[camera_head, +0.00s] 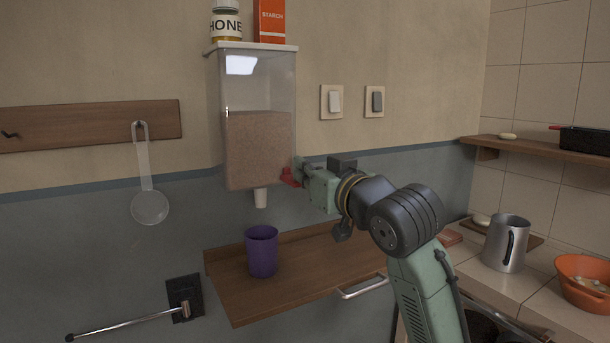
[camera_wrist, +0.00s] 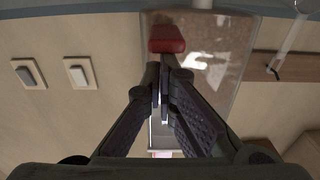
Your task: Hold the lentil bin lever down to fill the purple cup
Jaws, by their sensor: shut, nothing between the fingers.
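The lentil bin (camera_head: 258,150) is a clear wall dispenser, roughly half full of brown lentils. Its white spout (camera_head: 261,198) points down above the purple cup (camera_head: 262,252), with a gap between them. The cup stands upright on a wooden shelf; its contents cannot be made out. The red lever (camera_head: 290,178) is at the bin's lower right and also shows in the wrist view (camera_wrist: 167,39). My gripper (camera_head: 300,170) is shut and empty, with its fingertips right at the lever. Whether they touch it cannot be told. No falling lentils show under the spout.
The wooden shelf (camera_head: 230,290) has free room right of the cup. A ladle (camera_head: 148,200) hangs left of the bin. A honey jar (camera_head: 226,22) and starch box (camera_head: 271,22) stand on top. A metal jug (camera_head: 506,243) and orange bowl (camera_head: 583,282) stand at right.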

